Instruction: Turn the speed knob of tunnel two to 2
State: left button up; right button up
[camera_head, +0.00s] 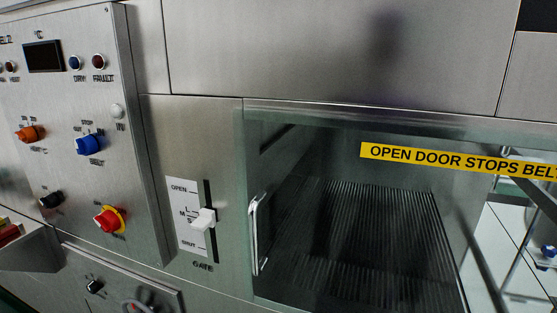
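A steel control panel (125,190) stands at the left, its heading cut off by the picture edge but ending in a "2". It carries an orange knob (28,133), a blue knob (90,145) with "STOP" above it and a label below, and a black knob (50,200). Another black knob (94,287) sits on a lower panel. The small labels around the black knobs are too blurred to read, so I cannot tell which is the speed knob or its setting. Neither of my grippers is in view.
A red button (109,220) with a yellow ring sits low on the panel. Right of it is a gate slider with a white handle (204,220). A glass door with a vertical handle (257,235) and a yellow sign (450,160) covers a ribbed belt (370,235).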

aim_at(92, 287)
jog(key=u, duration=1.25)
